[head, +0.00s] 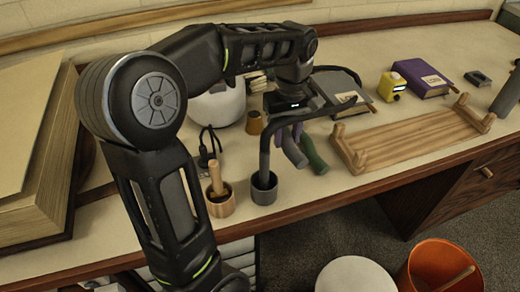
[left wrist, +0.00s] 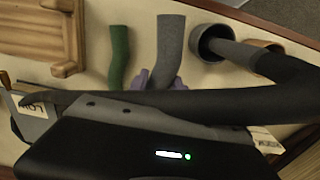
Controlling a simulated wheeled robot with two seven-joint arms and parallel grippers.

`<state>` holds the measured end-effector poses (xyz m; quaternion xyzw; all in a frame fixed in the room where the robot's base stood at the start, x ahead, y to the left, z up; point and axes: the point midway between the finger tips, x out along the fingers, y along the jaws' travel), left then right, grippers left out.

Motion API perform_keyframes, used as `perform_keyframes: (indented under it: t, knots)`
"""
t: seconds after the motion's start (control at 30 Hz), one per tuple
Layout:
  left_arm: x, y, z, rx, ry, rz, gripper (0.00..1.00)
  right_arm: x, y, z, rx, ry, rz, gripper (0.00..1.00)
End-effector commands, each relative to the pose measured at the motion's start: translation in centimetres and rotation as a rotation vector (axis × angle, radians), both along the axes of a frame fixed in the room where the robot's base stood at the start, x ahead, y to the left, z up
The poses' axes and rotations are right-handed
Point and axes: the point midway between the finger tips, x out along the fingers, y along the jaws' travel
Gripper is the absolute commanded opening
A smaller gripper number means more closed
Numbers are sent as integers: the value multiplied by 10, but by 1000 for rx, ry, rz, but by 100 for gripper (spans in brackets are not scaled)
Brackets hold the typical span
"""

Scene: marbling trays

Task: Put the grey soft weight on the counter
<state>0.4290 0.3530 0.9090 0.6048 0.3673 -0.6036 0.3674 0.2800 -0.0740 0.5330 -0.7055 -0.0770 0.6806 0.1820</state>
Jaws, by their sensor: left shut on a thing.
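The grey soft weight (left wrist: 170,45) is a bent grey roll, held near one end between the purple fingertips of my left gripper (left wrist: 160,82). In the head view the grey weight (head: 294,150) slants down from the gripper, low by the counter (head: 240,240). Whether it touches the counter I cannot tell. A green roll (head: 314,156) lies close on its right, and this green roll (left wrist: 119,55) shows beside it in the left wrist view. My left arm and a dark bent rod partly hide the grip. My right gripper is out of view.
The dark bent rod (head: 264,150) rises from a grey cup (head: 264,192) left of the weight. A wooden cup (head: 220,204) with a pestle stands beside it. A wooden rack (head: 410,140) is to the right.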

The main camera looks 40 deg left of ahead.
Motion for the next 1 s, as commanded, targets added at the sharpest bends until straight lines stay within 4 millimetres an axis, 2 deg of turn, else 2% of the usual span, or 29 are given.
perform_keyframes:
  t: [0.23, 0.63, 0.9, 1.0]
  knots:
    - [-1, 0, -38, 0, 2, 1, 0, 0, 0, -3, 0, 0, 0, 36]
    - [0, 0, -46, 0, 1, 0, 0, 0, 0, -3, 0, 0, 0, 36]
    - [-1, 0, -85, -1, 4, 0, 0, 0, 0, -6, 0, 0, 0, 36]
    - [0, 0, -92, -1, 0, 0, 0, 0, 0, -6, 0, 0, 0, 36]
